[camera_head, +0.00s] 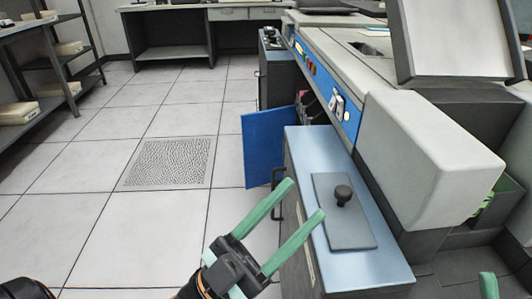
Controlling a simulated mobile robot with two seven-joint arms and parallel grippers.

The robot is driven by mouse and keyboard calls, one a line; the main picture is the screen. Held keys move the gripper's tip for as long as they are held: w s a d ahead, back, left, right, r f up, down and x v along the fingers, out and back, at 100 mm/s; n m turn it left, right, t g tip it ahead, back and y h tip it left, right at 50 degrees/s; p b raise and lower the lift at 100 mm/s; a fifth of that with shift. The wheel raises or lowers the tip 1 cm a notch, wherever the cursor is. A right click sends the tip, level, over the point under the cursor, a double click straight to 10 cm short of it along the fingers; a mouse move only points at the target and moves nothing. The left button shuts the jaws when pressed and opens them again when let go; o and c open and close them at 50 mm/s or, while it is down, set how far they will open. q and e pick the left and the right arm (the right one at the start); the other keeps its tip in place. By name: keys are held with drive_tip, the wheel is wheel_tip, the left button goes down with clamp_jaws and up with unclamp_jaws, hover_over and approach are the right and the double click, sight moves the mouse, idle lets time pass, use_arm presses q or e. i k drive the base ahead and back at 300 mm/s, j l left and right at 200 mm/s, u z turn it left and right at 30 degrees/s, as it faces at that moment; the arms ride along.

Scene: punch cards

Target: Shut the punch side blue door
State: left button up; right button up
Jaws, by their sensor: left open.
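The blue door (264,148) stands swung out from the side of the punch machine (400,135), over the tiled floor. The opening behind it shows dark, reddish parts inside. My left gripper (306,198) comes in from the bottom with two green fingers spread apart and nothing between them. In the picture it lies below and to the right of the door, apart from it, over the edge of the light-blue-topped cabinet (308,158). Only one green fingertip of my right gripper (488,286) shows at the bottom right corner; the rest is out of view.
The cabinet has a dark side handle (277,195) and a grey plate with a black knob (343,194) on top. A dark panel (281,75) stands beyond the door. Shelves (45,85) and a desk (170,50) are farther back. The floor left of the door is clear.

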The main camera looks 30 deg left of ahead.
sight(262, 132)
drive_tip(key=j, duration=0.45)
drive_tip(key=k+j+z, duration=0.1)
drive_tip(key=j, duration=0.35)
drive_tip(key=j+z, duration=0.3)
drive_tip(key=j, duration=0.6)
drive_tip(key=j+z, duration=0.35)
drive_tip(key=j, duration=0.6)
drive_tip(key=i+j+z, duration=0.3)
drive_tip(key=j, duration=0.6)
drive_tip(key=j+z, duration=0.25)
drive_tip(key=j, duration=0.65)
drive_tip(key=i+j+z, duration=0.1)
drive_tip(key=j+z, duration=0.2)
drive_tip(key=j, duration=0.7)
drive_tip(key=i+j+z, duration=0.15)
drive_tip(key=j, duration=0.6)
drive_tip(key=j+z, duration=0.15)
drive_tip(key=j, duration=0.65)
drive_tip(key=i, duration=0.05)
